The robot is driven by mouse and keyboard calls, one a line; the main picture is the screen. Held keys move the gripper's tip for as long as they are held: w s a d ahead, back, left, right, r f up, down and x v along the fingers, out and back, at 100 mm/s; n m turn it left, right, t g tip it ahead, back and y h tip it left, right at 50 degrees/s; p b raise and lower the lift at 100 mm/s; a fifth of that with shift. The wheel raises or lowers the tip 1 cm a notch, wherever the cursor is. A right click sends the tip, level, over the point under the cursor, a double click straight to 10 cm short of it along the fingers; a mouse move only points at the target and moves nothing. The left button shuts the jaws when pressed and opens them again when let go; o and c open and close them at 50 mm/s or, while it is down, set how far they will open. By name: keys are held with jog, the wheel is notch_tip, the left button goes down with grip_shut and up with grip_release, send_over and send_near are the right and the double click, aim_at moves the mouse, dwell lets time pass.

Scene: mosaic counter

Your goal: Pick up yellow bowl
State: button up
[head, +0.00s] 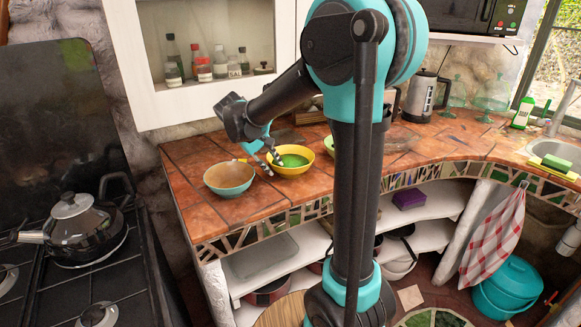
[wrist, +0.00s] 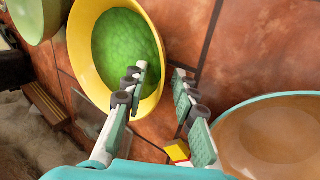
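The yellow bowl (head: 291,171) with a green inside stands upright on the tiled counter, left of my arm in the head view. In the wrist view the yellow bowl (wrist: 84,68) fills the upper left. My gripper (head: 271,165) is at the bowl's left side in the head view. In the wrist view my gripper (wrist: 160,74) is open, with a gap between its fingers. One finger overlaps the bowl's inside and the other is outside the rim, over the tiles. Whether either finger touches the bowl I cannot tell.
A teal bowl with a brown inside (head: 229,188) stands close on the left; it also shows in the wrist view (wrist: 262,103). A green bowl (wrist: 35,18) is on the other side. A small yellow-and-red item (wrist: 178,152) shows near the fingers. A kettle (head: 420,98) stands farther back.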

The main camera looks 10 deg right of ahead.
jog(key=shift+w+d+f, duration=0.15)
jog(key=shift+d+f, duration=0.1)
jog(key=shift+f, duration=0.25)
grip_shut()
